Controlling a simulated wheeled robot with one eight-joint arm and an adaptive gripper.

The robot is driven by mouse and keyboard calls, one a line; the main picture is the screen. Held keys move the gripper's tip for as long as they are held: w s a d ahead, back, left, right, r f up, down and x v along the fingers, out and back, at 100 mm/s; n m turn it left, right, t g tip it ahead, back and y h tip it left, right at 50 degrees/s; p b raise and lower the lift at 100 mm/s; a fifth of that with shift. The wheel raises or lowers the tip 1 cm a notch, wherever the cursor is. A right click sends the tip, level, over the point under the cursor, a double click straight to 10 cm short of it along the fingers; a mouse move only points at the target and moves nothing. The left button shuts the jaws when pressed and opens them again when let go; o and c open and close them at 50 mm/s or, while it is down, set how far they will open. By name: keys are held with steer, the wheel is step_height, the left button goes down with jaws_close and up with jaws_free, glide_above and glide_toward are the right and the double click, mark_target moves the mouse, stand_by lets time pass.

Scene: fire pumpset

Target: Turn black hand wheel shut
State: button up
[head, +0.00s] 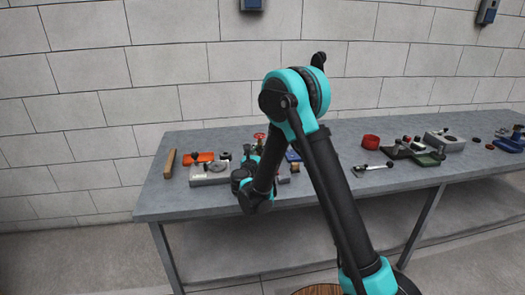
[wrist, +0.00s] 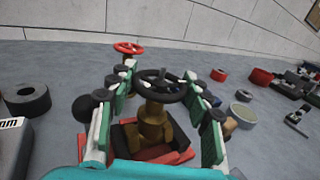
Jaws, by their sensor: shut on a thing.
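The black hand wheel (wrist: 162,86) sits on top of a brass valve body (wrist: 153,126) in the wrist view. The valve stands upright on a red base with dark parts (wrist: 170,150). My gripper (wrist: 165,90) has one finger on each side of the wheel and is shut on its rim. The wheel lies roughly level between the finger pads. In the head view my arm covers most of the valve and the black wheel, so they cannot be made out there.
A red hand wheel (wrist: 129,48) stands just behind the black one. On the grey workbench (head: 340,190), a wooden block (head: 170,163) is at the left end.

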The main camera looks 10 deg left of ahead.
stand_by(0.4)
steer(key=o, duration=1.2)
